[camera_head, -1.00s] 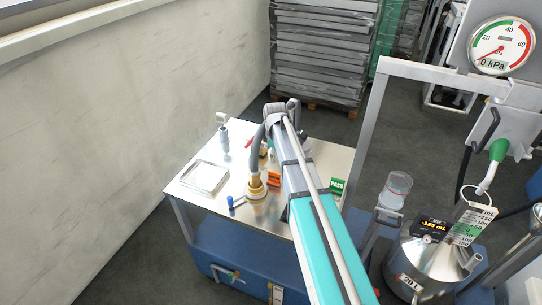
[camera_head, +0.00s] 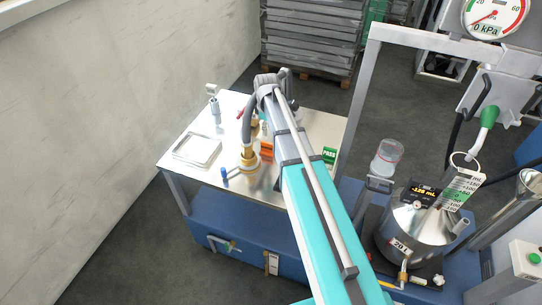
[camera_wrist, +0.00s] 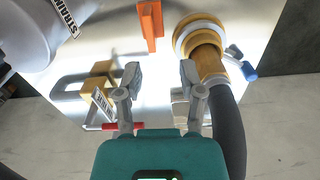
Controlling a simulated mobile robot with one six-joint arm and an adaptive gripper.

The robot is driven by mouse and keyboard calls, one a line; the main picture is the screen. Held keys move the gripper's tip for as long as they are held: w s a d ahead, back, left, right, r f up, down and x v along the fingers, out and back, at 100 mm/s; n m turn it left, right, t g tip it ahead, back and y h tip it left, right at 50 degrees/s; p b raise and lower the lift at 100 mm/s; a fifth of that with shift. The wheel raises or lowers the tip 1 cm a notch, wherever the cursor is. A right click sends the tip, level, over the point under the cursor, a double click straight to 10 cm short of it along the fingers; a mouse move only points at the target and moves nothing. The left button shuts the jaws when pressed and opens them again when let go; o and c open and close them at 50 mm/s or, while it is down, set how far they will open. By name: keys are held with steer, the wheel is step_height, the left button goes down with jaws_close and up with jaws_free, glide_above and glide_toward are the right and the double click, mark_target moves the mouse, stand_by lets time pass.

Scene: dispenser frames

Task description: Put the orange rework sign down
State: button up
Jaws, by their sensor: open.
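The orange rework sign (camera_head: 267,150) stands on the metal table top (camera_head: 228,112) beside the yellow-brown hose fitting (camera_head: 249,158). In the wrist view the orange sign (camera_wrist: 151,24) is beyond my fingertips, and clear of them. My gripper (camera_wrist: 160,76) is open, with its two fingers apart and nothing between them. In the head view my arm covers the gripper. The sign's face cannot be read.
The hose fitting (camera_wrist: 205,45) is right of the sign in the wrist view. A yellow clamp-like part (camera_wrist: 98,82) with a red handle lies left of the fingers. A green PASS sign (camera_head: 329,155) and a square tray (camera_head: 196,150) are on the table.

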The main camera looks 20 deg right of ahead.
steer(key=s+a+m, duration=0.3)
steer(key=s+m, duration=0.7)
steer(key=s, duration=1.2)
steer(key=shift+a, duration=0.1)
steer(key=o, duration=0.4)
steer(key=shift+w, duration=0.2)
steer(key=shift+c, duration=0.2)
steer(key=o, duration=0.3)
steer(key=shift+w+r+m, duration=0.1)
steer(key=shift+w+m, duration=0.2)
steer(key=shift+w, duration=0.9)
steer(key=shift+o, duration=0.2)
steer(key=w+d+r+m+p, duration=0.1)
steer(key=w+d+m, duration=0.2)
steer(key=w, duration=1.8)
steer(key=m, duration=0.3)
steer(key=shift+w+d+r+m+p, duration=0.15)
steer(key=shift+d+m+p, duration=0.05)
steer(key=shift+m+p, duration=0.1)
steer(key=b, duration=0.9)
glide_above(267, 148)
steer(key=f, duration=0.5)
steer(key=w+f, duration=0.1)
steer(key=f, duration=0.2)
steer(key=shift+f, duration=0.3)
